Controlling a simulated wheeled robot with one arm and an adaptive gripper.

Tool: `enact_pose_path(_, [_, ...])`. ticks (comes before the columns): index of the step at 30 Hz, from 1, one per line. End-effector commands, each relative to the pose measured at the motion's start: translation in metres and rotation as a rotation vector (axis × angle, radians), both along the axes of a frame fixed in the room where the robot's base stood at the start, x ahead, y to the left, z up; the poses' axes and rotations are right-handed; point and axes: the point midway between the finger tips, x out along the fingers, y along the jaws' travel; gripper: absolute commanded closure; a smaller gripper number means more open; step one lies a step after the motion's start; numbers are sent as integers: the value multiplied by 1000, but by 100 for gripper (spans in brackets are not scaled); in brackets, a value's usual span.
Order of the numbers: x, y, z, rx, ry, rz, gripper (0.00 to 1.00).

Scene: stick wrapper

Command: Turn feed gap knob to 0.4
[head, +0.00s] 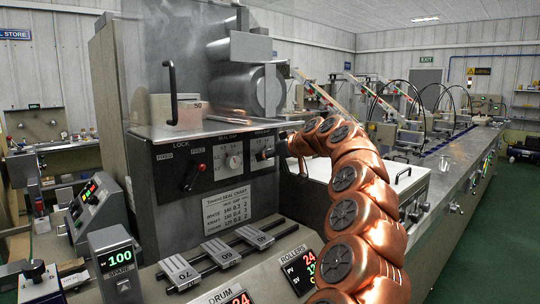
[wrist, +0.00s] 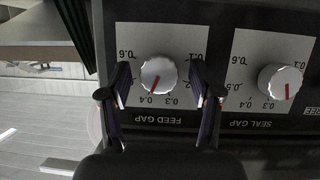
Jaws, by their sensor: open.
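The feed gap knob (wrist: 158,74) is a round silver knob with a red pointer line on a white dial plate, seen upside down in the wrist view. Its red line points at or very near the 0.4 mark. My gripper (wrist: 160,76) is open, with one dark finger on each side of the knob and a visible gap to it on both sides. In the head view the feed gap knob (head: 264,154) is at the right end of the dark panel, with my gripper (head: 282,149) close beside it, small and partly hidden by my copper arm.
The seal gap knob (wrist: 280,80) is close by on the same panel, just right of my right finger in the wrist view. A clear guard with a black handle (head: 172,92) is above.

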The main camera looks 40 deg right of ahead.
Motion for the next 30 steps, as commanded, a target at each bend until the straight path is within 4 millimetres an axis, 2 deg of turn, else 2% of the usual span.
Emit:
enact_pose_path(5, [-2, 0, 1, 0, -1, 0, 36])
enact_pose_path(11, [-18, -2, 7, 1, 0, 0, 36])
enact_pose_path(30, [-99, -8, 40, 0, 1, 1, 36])
